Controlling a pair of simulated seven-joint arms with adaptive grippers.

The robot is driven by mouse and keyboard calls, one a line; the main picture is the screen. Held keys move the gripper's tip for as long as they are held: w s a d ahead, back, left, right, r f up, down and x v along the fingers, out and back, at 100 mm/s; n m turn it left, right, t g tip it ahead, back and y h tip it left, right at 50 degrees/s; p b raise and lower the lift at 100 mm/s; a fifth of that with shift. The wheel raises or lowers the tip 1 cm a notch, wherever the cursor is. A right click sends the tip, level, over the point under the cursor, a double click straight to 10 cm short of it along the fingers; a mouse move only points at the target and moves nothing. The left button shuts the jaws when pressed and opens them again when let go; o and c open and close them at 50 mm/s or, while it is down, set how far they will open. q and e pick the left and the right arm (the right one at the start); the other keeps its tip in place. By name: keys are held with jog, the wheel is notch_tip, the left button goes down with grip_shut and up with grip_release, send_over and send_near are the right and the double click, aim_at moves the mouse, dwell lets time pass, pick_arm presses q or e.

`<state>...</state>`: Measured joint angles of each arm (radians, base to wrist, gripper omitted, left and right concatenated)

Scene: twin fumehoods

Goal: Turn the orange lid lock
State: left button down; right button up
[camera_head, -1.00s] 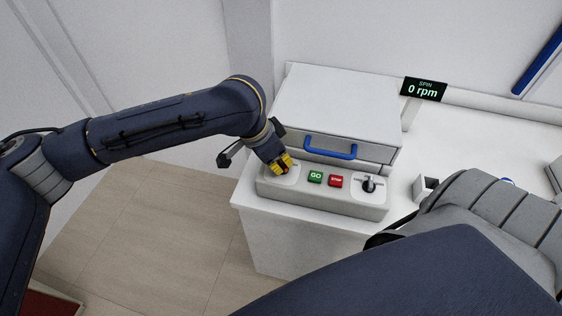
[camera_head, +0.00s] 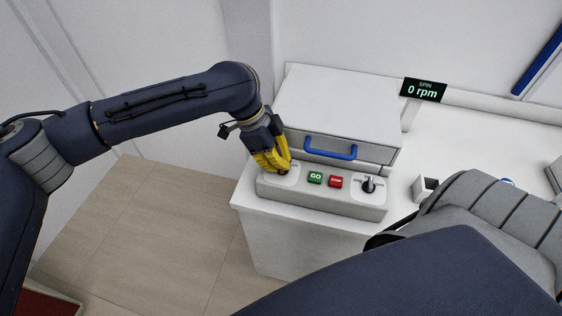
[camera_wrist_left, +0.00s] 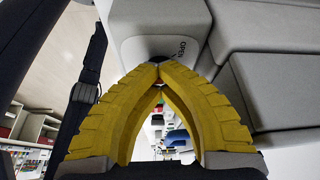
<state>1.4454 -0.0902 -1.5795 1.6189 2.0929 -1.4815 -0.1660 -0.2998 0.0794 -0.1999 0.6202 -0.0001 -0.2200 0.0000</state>
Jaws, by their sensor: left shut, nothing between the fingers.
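The control panel (camera_head: 325,198) is a pale grey block on the front of a white machine. My left gripper (camera_head: 284,173) has yellow fingers and is at the panel's left end, pointing down at the pale plate there. Its fingertips meet with nothing between them; in the left wrist view the gripper (camera_wrist_left: 158,70) is shut over a plate (camera_wrist_left: 150,46) marked "OPEN". The orange lid lock cannot be made out; the fingers cover the middle of that plate. Whether the tips touch anything is unclear. My right gripper is out of view.
A green GO button (camera_head: 315,177), a red STOP button (camera_head: 335,181) and a black and silver knob (camera_head: 369,185) lie to the right on the panel. A display (camera_head: 424,89) reads 0 rpm.

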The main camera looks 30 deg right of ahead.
pick_arm(q)
jog(key=shift+w+a+f+m+y, duration=0.15)
jog(key=shift+m+y, duration=0.15)
jog(key=shift+m, duration=0.3)
jog(key=c, duration=1.3)
grip_release()
jog(key=shift+v, duration=6.05)
jog(key=shift+o, duration=0.3)
jog(key=shift+w, duration=0.1)
